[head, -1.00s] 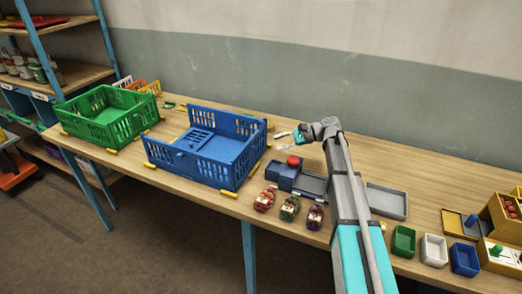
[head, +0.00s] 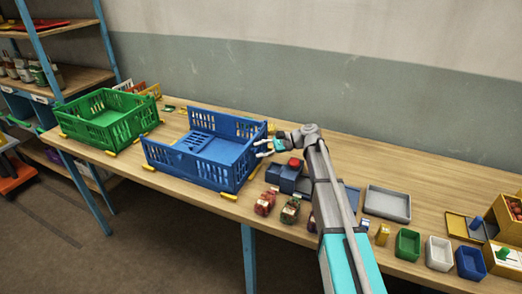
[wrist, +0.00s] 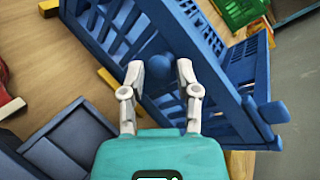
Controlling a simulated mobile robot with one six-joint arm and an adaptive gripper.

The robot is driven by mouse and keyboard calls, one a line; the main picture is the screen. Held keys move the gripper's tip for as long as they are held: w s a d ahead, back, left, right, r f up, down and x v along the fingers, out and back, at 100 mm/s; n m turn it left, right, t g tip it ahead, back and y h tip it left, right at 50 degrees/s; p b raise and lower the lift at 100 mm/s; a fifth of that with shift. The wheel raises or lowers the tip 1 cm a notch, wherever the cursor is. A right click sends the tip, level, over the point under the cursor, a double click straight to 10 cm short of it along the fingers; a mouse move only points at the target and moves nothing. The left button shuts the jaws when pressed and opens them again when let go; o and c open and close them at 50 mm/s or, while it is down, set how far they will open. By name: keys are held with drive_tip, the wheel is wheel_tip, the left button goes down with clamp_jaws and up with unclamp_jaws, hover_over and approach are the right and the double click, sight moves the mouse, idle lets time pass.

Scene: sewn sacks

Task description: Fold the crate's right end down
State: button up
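The blue crate (head: 187,169) stands on the bench in the head view. Its right end (head: 248,148) is upright, and a slotted panel (head: 197,141) lies low inside at the left. In the wrist view the slotted right end (wrist: 195,40) runs diagonally, with a round blue knob (wrist: 158,68) on it. My gripper (wrist: 160,70) is open, one finger on each side of the knob; I cannot tell whether they touch it. In the head view my gripper (head: 264,147) is just right of the crate's right end.
A green crate (head: 108,121) stands left of the blue one. Yellow blocks (head: 229,196) sit around the crates. Right of the crate are a blue-grey box with a red knob (head: 294,163) and small jars (head: 265,201). A grey tray (head: 387,204) lies farther right.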

clamp_jaws()
